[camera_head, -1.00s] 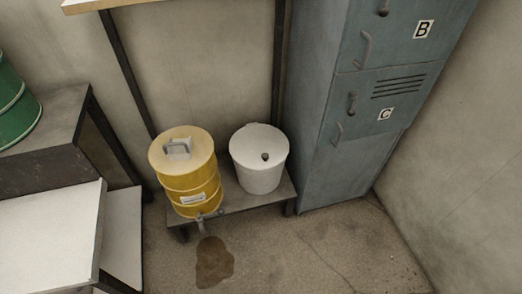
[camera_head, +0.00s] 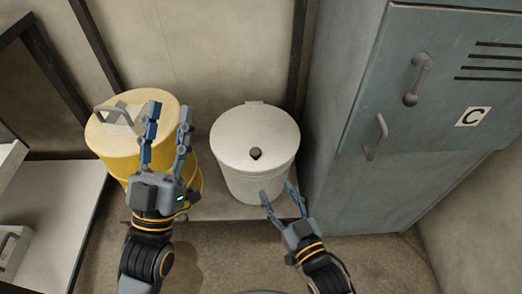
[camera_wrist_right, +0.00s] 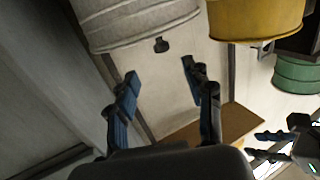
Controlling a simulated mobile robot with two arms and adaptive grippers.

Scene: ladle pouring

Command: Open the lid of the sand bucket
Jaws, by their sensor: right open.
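The white bucket (camera_head: 235,177) stands upright in the head view with its round lid (camera_head: 245,130) on. A small dark knob (camera_head: 256,154) sits on the lid near its front. My right gripper (camera_head: 278,190) is open and empty in front of the bucket, below the knob in the picture. In the right wrist view the bucket (camera_wrist_right: 130,25) is at the upper left, and the knob (camera_wrist_right: 161,45) shows just beyond the gap between the open fingers (camera_wrist_right: 160,73). My left gripper (camera_head: 169,110) is open, in front of the yellow drum.
The yellow drum (camera_head: 108,140) with a grey handle stands left of the bucket on the same low stand (camera_head: 225,211). A blue-grey locker (camera_head: 350,190) rises close on the right. A pale shelf (camera_head: 50,215) is at the left. A green drum (camera_wrist_right: 297,76) shows in the right wrist view.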

